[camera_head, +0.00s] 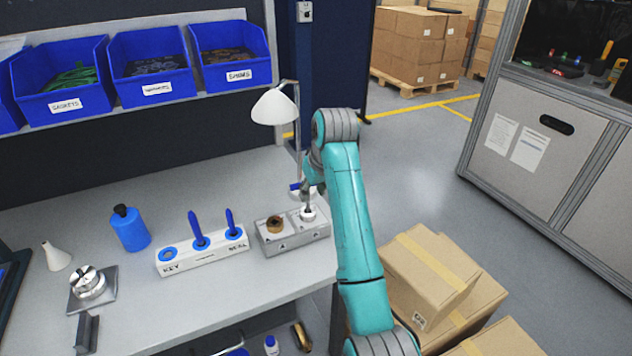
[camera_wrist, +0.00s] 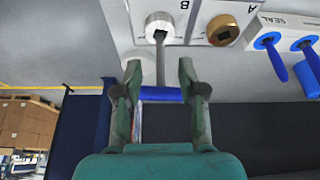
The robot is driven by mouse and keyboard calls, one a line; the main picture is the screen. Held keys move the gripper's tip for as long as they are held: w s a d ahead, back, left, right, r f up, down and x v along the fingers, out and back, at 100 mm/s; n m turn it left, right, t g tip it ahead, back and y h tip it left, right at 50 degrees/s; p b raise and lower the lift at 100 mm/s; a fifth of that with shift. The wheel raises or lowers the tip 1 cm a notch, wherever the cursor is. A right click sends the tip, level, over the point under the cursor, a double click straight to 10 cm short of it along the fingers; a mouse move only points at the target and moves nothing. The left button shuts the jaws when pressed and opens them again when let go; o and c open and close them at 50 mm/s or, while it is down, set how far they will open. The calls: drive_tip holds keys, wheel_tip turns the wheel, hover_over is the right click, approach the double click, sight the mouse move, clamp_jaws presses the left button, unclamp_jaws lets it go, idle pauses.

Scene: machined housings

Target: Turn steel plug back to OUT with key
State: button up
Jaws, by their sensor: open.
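The machined housing (camera_head: 292,240) sits near the bench's right front corner. In the wrist view, the steel plug (camera_wrist: 161,22) is by the letter B and the brass plug (camera_wrist: 222,32) is by A. The key has a grey shaft (camera_wrist: 160,60) whose tip meets the steel plug, and a blue cross handle (camera_wrist: 163,94). My gripper (camera_wrist: 160,72) is open, its fingers either side of the shaft, with the handle lying between them. In the head view, the steel plug (camera_head: 308,214) is under my gripper, which my arm partly hides. I cannot make out an OUT mark.
The white KEY/SEAL rack (camera_head: 205,258) stands left of the housing, with two blue-handled tools and a blue-ringed empty hole at KEY. A lamp (camera_head: 273,107) stands close behind my arm. A blue bottle (camera_head: 130,229) is further left. Cartons (camera_head: 430,280) are stacked below right.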

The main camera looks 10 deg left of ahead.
sight(309, 211)
drive_tip(key=x, duration=0.6)
drive_tip(key=shift+w+f, duration=0.15)
drive_tip(key=shift+f, duration=0.15)
clamp_jaws()
drive_tip(key=shift+n, duration=0.8)
drive_tip(key=shift+n+g+y, duration=0.3)
drive_tip(key=shift+n+y, duration=0.1)
drive_tip(key=shift+n, duration=0.2)
